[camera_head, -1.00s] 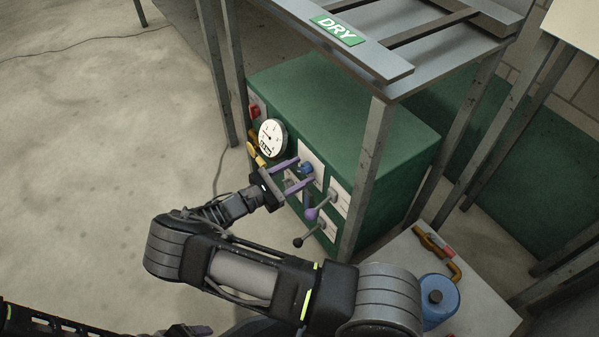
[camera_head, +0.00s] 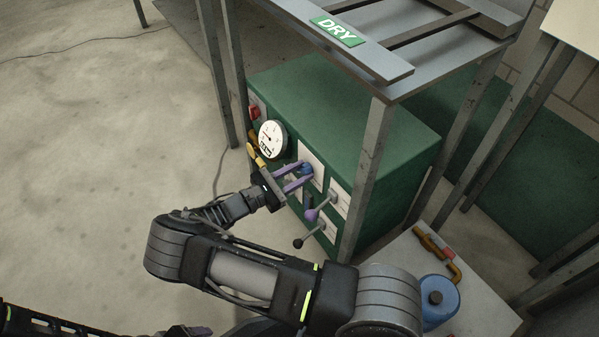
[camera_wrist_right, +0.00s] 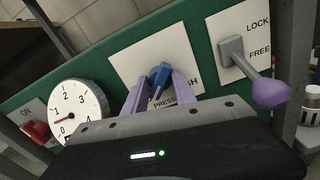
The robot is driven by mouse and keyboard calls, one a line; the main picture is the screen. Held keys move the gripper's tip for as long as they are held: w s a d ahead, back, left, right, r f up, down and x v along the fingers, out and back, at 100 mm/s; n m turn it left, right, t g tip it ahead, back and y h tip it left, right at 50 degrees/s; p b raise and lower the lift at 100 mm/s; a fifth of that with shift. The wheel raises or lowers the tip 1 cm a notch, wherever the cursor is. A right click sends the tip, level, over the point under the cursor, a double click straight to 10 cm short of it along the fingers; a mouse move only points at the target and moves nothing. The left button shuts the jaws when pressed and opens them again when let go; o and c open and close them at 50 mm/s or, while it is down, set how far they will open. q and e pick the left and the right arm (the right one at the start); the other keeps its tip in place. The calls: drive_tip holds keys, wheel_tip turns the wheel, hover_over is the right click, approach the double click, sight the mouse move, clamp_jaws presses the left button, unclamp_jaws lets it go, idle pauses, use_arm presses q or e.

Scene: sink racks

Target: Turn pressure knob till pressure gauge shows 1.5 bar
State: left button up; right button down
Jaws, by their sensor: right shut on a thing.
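The blue pressure knob (camera_wrist_right: 158,76) sits on a white plate lettered "PRESS..." on the green cabinet; in the head view it is partly hidden. My right gripper (camera_head: 304,171) has its purple fingers shut on the knob, one on each side, as the right wrist view also shows. The round white pressure gauge (camera_head: 271,139) is left of the knob. In the right wrist view its dial (camera_wrist_right: 80,108) shows a red needle pointing left, between 0 and 1.
A purple-ended lever (camera_wrist_right: 270,92) on a LOCK/FREE plate is right of the knob. A red switch (camera_head: 254,112) and yellow part (camera_head: 255,155) are near the gauge. A metal rack post (camera_head: 362,180) stands at the cabinet's front corner. A blue canister (camera_head: 440,306) stands lower right.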

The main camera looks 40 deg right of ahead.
drive_tip(key=shift+m, duration=0.5)
drive_tip(key=m+b, duration=0.1)
drive_tip(key=m, duration=0.4)
drive_tip(key=m+b, duration=0.1)
drive_tip(key=m, duration=0.4)
drive_tip(key=shift+m+b, duration=0.3)
drive_tip(key=shift+m, duration=0.1)
idle(0.4)
drive_tip(key=c, duration=1)
unclamp_jaws()
drive_tip(key=a+p, duration=0.1)
drive_tip(key=a, duration=0.6)
drive_tip(key=shift+a, duration=0.4)
